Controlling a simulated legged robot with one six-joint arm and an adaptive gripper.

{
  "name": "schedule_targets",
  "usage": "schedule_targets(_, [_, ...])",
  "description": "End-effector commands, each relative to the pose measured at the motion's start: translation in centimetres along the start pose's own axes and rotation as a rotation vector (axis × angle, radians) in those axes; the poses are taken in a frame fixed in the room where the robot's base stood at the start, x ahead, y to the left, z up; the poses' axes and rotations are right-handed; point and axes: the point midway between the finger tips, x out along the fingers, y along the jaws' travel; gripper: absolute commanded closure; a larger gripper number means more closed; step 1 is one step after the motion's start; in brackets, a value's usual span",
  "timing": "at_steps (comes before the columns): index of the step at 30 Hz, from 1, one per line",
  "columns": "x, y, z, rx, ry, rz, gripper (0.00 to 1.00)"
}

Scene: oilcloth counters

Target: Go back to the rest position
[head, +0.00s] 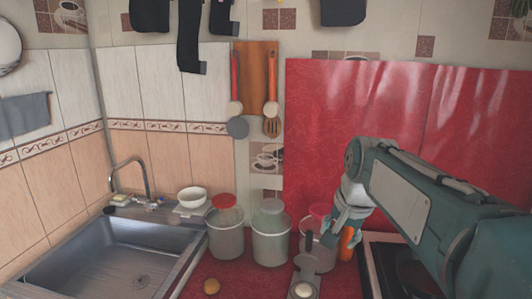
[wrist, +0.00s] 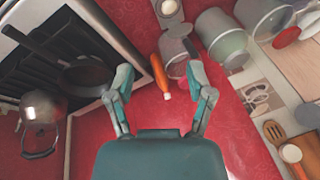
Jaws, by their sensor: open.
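My gripper (head: 345,228) is at the right of the head view, at the end of my arm, above the red counter near the stove. In the wrist view my gripper (wrist: 161,78) has its two teal fingers spread wide apart. Nothing is held between them. An orange bottle-like thing with a pale tip (wrist: 158,72) shows in the gap between the fingers, seemingly beyond them. This orange thing (head: 347,245) also shows beside the gripper in the head view, partly hidden.
Lidded containers (head: 270,240) stand on the red counter (head: 240,285), with a sink (head: 110,260) to their left. A stove with a pan (wrist: 85,75) and a kettle (wrist: 42,108) are at the wrist view's left.

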Motion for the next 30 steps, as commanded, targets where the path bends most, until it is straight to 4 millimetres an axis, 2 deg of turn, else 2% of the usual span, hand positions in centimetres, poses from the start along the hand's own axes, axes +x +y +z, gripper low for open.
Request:
schedule_targets(3, [-1.0,2.3,3.4,-0.105,0.039,-0.005,0.32])
schedule_targets(8, [-1.1,5.5,7.8,-0.252,0.088,-0.002,0.32])
schedule_targets(15, [0.3,10.4,14.1,-0.470,0.160,0.011,0.32])
schedule_targets(18, [1.2,11.9,16.0,-0.541,0.182,0.018,0.32])
schedule_targets(23, [2.1,13.0,17.4,-0.596,0.198,0.025,0.32])
schedule_targets(30, [2.2,13.1,17.5,-0.601,0.197,0.026,0.32])
